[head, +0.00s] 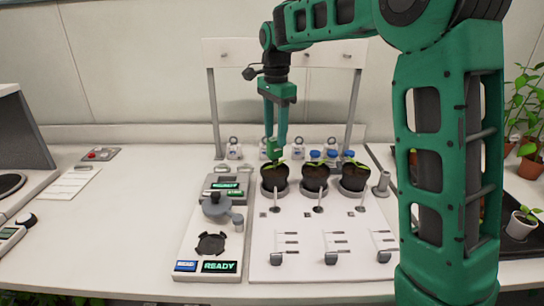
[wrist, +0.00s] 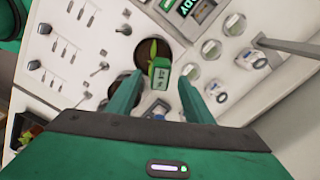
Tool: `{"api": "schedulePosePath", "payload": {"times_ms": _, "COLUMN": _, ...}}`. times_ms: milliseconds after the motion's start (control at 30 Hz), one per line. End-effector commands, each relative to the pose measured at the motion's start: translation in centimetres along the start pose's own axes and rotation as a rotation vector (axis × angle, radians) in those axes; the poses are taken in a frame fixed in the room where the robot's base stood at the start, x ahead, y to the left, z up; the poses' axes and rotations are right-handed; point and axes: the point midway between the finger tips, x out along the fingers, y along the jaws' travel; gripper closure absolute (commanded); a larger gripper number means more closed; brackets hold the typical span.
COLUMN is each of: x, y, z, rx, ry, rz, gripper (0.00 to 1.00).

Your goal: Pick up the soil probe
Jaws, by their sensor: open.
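The soil probe (head: 274,150) appears to be the green, box-headed device with a small pale display, at the left plant pot (head: 274,180). In the wrist view the probe's head (wrist: 160,76) lies between and just beyond my fingertips, over a dark pot with a green leaf. Its lower part is hidden. My gripper (head: 276,136) points down from above, right over the probe. In the wrist view my gripper (wrist: 158,88) is open, with one finger on each side of the probe's head and visible gaps. I cannot tell how far its tips are above the head.
Two more potted seedlings (head: 315,178) (head: 353,176) stand close to the right. Blue-capped containers (head: 315,154) stand behind the pots. A frame with grey posts (head: 214,112) rises at the back. The left counter is mostly clear.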

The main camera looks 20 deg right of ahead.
Motion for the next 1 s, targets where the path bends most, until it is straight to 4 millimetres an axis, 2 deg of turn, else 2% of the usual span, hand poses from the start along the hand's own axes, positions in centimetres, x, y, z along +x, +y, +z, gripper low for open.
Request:
{"api": "schedulePosePath", "payload": {"times_ms": 100, "x": 1.9, "y": -0.4, "z": 0.1, "rx": -0.002, "ry": -0.001, "rz": 0.004, "gripper": 0.53}}
{"api": "schedulePosePath", "payload": {"times_ms": 233, "x": 3.2, "y": -0.3, "z": 0.0, "rx": -0.001, "ry": 0.000, "rz": 0.002, "gripper": 0.53}}
{"api": "schedulePosePath", "payload": {"times_ms": 533, "x": 3.7, "y": -0.3, "z": 0.0, "rx": -0.001, "ry": 0.000, "rz": 0.001, "gripper": 0.53}}
{"api": "schedulePosePath", "payload": {"times_ms": 567, "x": 3.7, "y": -0.3, "z": 0.0, "rx": -0.001, "ry": 0.000, "rz": 0.001, "gripper": 0.55}}
{"api": "schedulePosePath", "payload": {"times_ms": 733, "x": 3.7, "y": -0.3, "z": 0.0, "rx": -0.001, "ry": 0.000, "rz": 0.001, "gripper": 0.96}}
{"api": "schedulePosePath", "payload": {"times_ms": 767, "x": 3.7, "y": -0.3, "z": 0.0, "rx": -0.001, "ry": 0.000, "rz": 0.001, "gripper": 0.99}}
{"api": "schedulePosePath", "payload": {"times_ms": 1000, "x": 3.6, "y": -0.4, "z": 0.0, "rx": 0.000, "ry": 0.000, "rz": 0.000, "gripper": 1.00}}
